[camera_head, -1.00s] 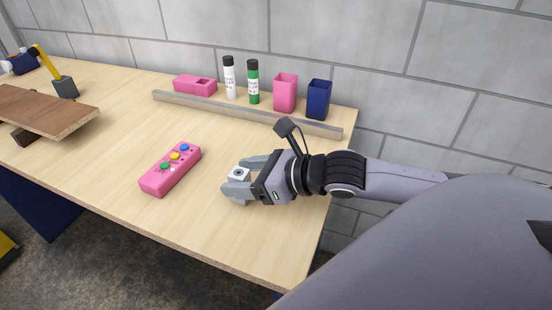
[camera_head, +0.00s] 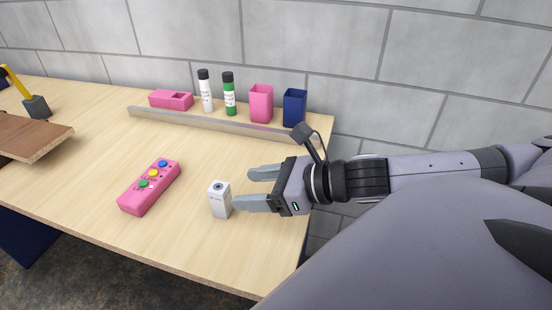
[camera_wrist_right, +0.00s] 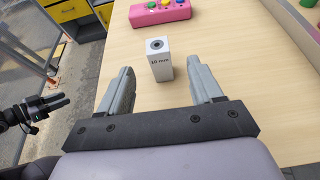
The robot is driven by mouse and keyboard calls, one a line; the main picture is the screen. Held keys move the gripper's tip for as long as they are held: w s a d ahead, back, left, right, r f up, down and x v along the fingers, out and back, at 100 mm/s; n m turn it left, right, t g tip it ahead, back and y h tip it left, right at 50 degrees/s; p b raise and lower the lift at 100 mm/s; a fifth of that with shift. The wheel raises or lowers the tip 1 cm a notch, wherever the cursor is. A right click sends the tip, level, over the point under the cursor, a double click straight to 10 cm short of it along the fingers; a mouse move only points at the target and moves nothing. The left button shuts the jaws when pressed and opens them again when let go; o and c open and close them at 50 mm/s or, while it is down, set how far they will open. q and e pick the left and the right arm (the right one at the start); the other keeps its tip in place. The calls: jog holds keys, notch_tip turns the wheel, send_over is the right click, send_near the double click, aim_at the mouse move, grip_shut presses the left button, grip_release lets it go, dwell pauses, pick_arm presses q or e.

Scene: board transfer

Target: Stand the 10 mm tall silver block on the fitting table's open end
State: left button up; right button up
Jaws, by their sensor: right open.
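The silver block (camera_head: 219,199) stands upright on the pale wooden table (camera_head: 190,240), near its right end.
A pink box with coloured buttons (camera_head: 150,187) lies left of the block. A grey rail (camera_head: 200,124) runs behind, with bottles, a pink cup (camera_head: 261,104) and a blue cup (camera_head: 294,108) beyond it. A brown board (camera_head: 30,138) lies far left. The table's front is clear.

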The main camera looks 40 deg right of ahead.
jog(key=shift+s+d+r+p, duration=0.2)
jog(key=shift+s+r+p, duration=0.1)
jog(key=shift+s, duration=0.2)
jog(key=p+v, duration=0.3)
dwell(0.8)
